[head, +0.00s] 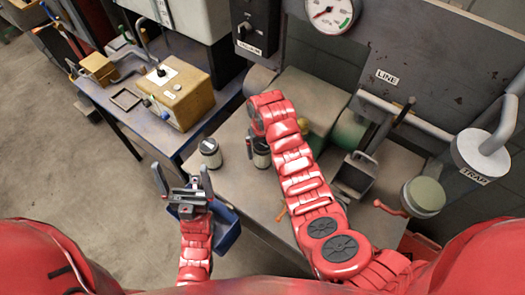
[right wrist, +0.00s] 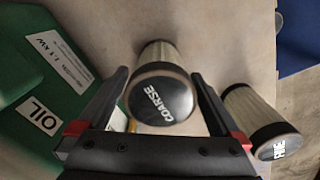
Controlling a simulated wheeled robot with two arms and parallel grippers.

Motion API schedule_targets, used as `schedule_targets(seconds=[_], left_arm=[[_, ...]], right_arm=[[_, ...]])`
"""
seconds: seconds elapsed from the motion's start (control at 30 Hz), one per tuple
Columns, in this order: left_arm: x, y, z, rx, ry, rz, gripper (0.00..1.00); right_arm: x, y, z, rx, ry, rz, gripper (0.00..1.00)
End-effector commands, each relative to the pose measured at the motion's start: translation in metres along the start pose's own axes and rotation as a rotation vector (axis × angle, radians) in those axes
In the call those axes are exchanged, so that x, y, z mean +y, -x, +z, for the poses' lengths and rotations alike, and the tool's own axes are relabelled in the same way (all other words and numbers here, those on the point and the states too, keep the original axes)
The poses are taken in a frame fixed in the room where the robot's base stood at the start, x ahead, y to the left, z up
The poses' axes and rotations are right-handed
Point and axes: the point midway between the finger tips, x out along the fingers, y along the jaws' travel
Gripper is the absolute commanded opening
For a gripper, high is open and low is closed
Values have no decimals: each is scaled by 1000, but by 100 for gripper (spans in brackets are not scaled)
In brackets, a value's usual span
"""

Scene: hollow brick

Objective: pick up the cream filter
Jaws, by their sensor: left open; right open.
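Two filters with pale pleated sides and dark caps stand on the bench. In the right wrist view, one labelled COARSE (right wrist: 158,52) lies between the fingers of my open right gripper (right wrist: 160,78); contact is not clear. The other, labelled FINE (right wrist: 240,100), stands to the right, outside the fingers. I cannot tell by colour which is the cream one. In the head view, one filter (head: 261,158) is partly hidden by my right gripper (head: 256,138), and another filter (head: 210,153) stands to its left near the bench edge. My left gripper (head: 183,180) is open and empty.
A green housing labelled OIL (right wrist: 40,110) is close beside my right gripper's left finger. A blue bin (head: 229,230) sits near my left gripper. A yellow box (head: 180,98) stands on the left table. A metal tray (head: 354,176) is right of my arm.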

Motion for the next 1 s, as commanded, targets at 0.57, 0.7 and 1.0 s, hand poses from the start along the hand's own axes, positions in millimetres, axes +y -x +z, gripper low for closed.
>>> schedule_targets(seconds=[0.57,0.7,1.0], left_arm=[[0,-9,-2,-1,0,0,100],[0,-9,-2,-1,0,0,100],[0,-9,-2,-1,0,0,100]], right_arm=[[0,-19,-2,3,1,0,87],[0,-19,-2,3,1,0,62],[0,-19,-2,3,1,0,15]])
